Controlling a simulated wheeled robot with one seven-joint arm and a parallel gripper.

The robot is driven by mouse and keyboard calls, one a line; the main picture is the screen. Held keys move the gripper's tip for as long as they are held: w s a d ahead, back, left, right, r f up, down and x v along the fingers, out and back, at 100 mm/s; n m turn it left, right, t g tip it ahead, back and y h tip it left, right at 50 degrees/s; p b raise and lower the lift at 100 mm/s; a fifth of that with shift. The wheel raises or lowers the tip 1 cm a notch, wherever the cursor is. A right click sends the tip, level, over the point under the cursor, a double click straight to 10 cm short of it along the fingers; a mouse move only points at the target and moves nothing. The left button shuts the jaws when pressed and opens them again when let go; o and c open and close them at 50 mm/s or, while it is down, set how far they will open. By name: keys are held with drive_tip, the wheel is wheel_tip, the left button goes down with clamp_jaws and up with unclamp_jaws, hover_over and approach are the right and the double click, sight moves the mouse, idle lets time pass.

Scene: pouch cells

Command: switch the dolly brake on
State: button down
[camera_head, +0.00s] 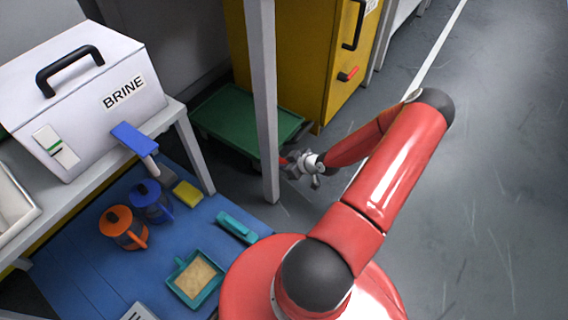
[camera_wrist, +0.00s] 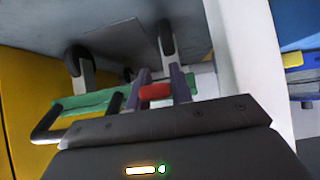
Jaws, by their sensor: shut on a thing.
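The dolly is a low green platform (camera_head: 240,118) on the floor, behind the grey table post. In the wrist view its green edge (camera_wrist: 85,102) and dark caster wheels (camera_wrist: 166,40) show. The brake is a short red lever or pedal (camera_wrist: 154,92) at the dolly's near edge. My gripper (camera_head: 297,164) is low beside the post, at the dolly's near right corner. In the wrist view my gripper (camera_wrist: 161,78) has one finger on each side of the red piece and is shut on it. Whether the brake is on or off cannot be told.
The grey post (camera_head: 265,100) stands close to the left of my gripper. A blue surface (camera_head: 85,260) with jugs and a tray is at left. Open grey floor (camera_head: 480,180) lies to the right.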

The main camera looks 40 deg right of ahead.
drive_tip(key=shift+f+t, duration=0.1)
drive_tip(key=shift+t, duration=0.3)
drive_tip(key=c, duration=1.2)
unclamp_jaws()
drive_tip(key=shift+c, duration=0.2)
drive_tip(key=p+v, duration=0.1)
drive_tip(key=v, duration=0.6)
drive_tip(key=shift+s+p, duration=0.3)
drive_tip(key=shift+s+d, duration=0.1)
drive_tip(key=shift+d, duration=0.05)
